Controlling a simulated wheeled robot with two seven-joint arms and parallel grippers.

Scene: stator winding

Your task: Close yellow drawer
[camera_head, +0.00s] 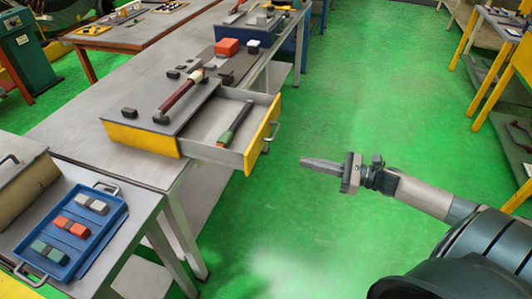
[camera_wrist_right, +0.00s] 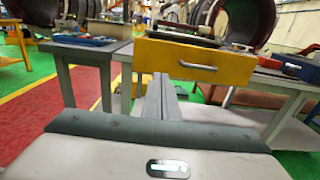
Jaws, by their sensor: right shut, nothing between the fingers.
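The yellow drawer (camera_head: 238,133) is pulled out of its yellow-sided box (camera_head: 141,139) on the workbench. Its front with a grey metal handle (camera_head: 270,137) faces right. A dark green-handled tool (camera_head: 236,123) lies inside it. My right gripper (camera_head: 303,161) is shut and empty, to the right of the drawer front and apart from it, over the green floor. In the right wrist view the drawer front (camera_wrist_right: 190,62) and its handle (camera_wrist_right: 198,66) show ahead, beyond the shut fingers (camera_wrist_right: 161,82). My left gripper is not in view.
A hammer-like tool (camera_head: 181,94) and small dark blocks lie on top of the drawer box. A blue tray (camera_head: 113,213) with several colored blocks sits on the bench at lower left. A red block (camera_head: 227,47) stands farther back.

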